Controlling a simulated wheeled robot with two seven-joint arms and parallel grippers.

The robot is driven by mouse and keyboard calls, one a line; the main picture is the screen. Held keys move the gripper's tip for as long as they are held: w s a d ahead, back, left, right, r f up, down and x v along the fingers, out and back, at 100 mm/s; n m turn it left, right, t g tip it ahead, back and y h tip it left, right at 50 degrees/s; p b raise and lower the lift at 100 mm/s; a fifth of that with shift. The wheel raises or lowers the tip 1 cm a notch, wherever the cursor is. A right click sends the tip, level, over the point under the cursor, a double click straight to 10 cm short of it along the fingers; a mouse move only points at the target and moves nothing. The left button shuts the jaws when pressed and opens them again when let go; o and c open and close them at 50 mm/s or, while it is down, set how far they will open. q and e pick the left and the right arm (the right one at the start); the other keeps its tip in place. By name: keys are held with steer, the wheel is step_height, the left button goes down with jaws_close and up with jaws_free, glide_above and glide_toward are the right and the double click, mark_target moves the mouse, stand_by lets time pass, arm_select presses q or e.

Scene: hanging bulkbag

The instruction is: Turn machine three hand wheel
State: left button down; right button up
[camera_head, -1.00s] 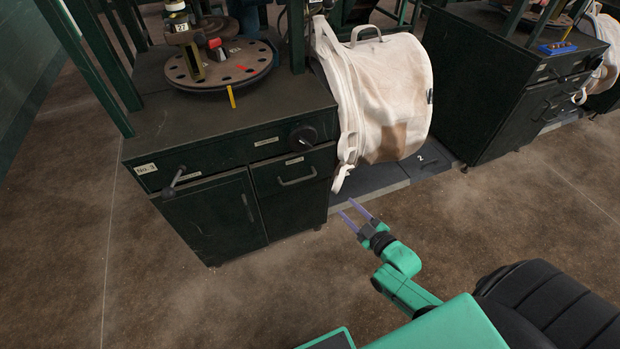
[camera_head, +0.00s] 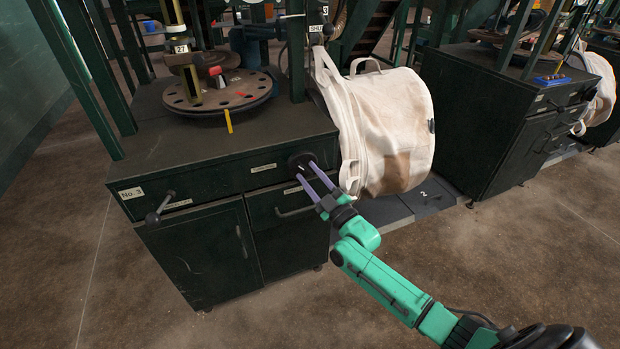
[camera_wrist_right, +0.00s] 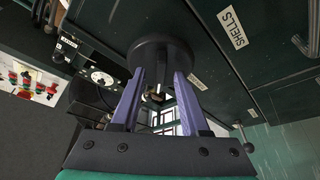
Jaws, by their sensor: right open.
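Machine No. 3 is a dark green cabinet (camera_head: 200,215) with a "No.3" label at its left front. Its black round hand wheel (camera_head: 301,160) sits at the upper right of the front. The wheel also shows large in the right wrist view (camera_wrist_right: 160,52). My right gripper (camera_head: 316,175) is open, its two purple fingers pointing at the wheel. In the right wrist view the fingers (camera_wrist_right: 158,82) reach up to the wheel's lower face, spread apart; whether they touch it I cannot tell. My left gripper is out of view.
A white bulk bag (camera_head: 385,125) hangs just right of the hand wheel, near my right arm. A crank handle (camera_head: 160,207) is at the cabinet's left front. A round holed plate (camera_head: 218,92) is on top. Brown floor (camera_head: 480,270) lies open in front.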

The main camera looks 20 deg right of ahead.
jaws_close()
steer(key=shift+a+m, duration=0.1)
steer(key=shift+m, duration=0.4)
steer(key=shift+f+m+t+h, duration=0.1)
steer(key=shift+m+t+h, duration=0.5)
steer(key=shift+m, duration=0.6)
steer(key=shift+a+m+h, duration=0.15)
steer(key=shift+m+h, duration=0.55)
steer(key=shift+m, duration=0.4)
steer(key=m+h+p, duration=0.1)
steer(key=m, duration=0.2)
steer(key=shift+a+t, duration=0.1)
steer(key=shift+t, duration=0.2)
steer(key=shift+f+m+h+p, duration=0.1)
steer(key=shift+m+h+p, duration=0.2)
steer(key=shift+m+h, duration=1.45)
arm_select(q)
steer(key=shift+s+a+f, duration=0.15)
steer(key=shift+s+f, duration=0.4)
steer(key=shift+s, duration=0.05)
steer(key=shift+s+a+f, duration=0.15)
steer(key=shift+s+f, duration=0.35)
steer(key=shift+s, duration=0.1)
arm_select(e)
steer(key=shift+m+y, duration=0.35)
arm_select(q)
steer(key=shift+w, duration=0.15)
